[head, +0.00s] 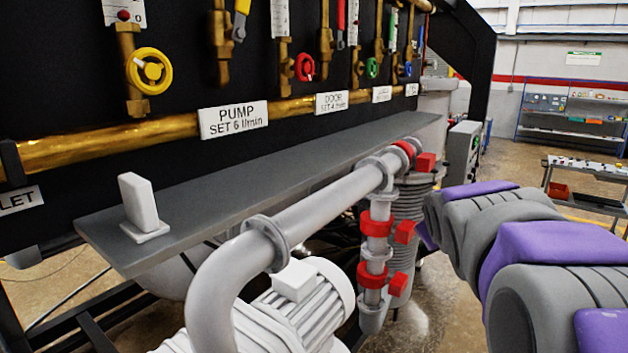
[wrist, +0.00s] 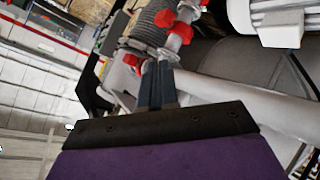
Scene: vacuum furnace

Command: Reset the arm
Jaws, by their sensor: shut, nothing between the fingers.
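My arm, in purple and grey, reaches in from the right of the head view. Its end is hidden there behind the arm's own links. My gripper (wrist: 157,85) shows in the wrist view as two dark fingers side by side, shut with nothing between them. The fingers point toward grey pipework with red clamps (wrist: 178,38) and a ribbed grey hose (wrist: 152,22). I cannot tell whether the fingertips touch the pipe behind them.
A grey shelf (head: 270,185) runs below the black valve panel (head: 180,60). A curved grey pipe (head: 330,205) and a white pump motor (head: 290,310) stand in front. A cart (head: 590,185) is at the right. Open floor (head: 435,325) shows between the pump and my arm.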

